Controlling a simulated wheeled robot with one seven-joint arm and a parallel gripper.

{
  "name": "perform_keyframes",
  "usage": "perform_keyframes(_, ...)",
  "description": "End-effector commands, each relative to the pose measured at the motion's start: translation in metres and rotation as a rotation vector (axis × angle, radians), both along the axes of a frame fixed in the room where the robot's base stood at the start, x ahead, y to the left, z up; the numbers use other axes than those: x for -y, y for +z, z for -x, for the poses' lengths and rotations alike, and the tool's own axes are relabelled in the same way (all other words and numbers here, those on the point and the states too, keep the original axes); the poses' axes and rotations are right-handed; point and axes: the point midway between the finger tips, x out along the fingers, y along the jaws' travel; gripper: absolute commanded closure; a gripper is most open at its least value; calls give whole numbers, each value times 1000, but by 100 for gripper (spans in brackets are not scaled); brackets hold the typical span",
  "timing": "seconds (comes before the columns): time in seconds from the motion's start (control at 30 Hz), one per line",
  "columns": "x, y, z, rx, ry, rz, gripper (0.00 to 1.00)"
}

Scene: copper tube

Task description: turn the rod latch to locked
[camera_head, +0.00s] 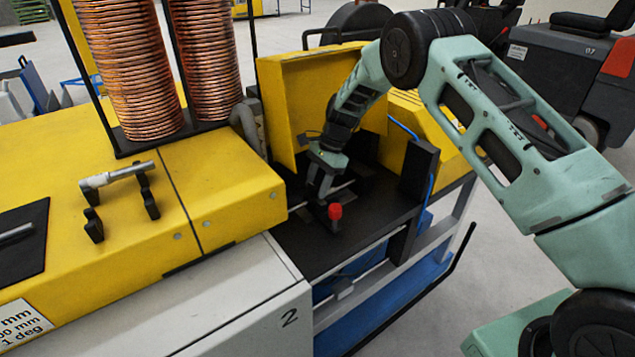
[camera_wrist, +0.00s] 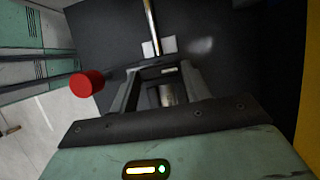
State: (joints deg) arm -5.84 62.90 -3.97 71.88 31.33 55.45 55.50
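My gripper (camera_head: 321,190) reaches down into the black bay of the yellow machine, over a thin metal rod (camera_head: 344,186). A silver rod latch (camera_head: 117,175) with a sideways handle lies on the yellow top at left, by black brackets (camera_head: 147,196), well away from my gripper.
A raised yellow cover (camera_head: 288,95) stands behind the bay. A black upright plate (camera_head: 418,172) with a blue hose stands right of it. Copper coils (camera_head: 125,65) rise at the back left. A grey cabinet (camera_head: 245,290) is in front.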

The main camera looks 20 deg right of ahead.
Motion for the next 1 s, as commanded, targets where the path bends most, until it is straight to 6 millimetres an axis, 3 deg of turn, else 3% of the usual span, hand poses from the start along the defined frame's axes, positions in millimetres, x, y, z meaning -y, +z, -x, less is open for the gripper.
perform_keyframes(0.03,0,0,0,0,0,0,68)
perform_keyframes(0.1,0,0,0,0,0,0,82)
perform_keyframes(0.57,0,-2,-2,-1,89,1,82)
perform_keyframes(1.0,-2,-3,-6,2,461,1,82)
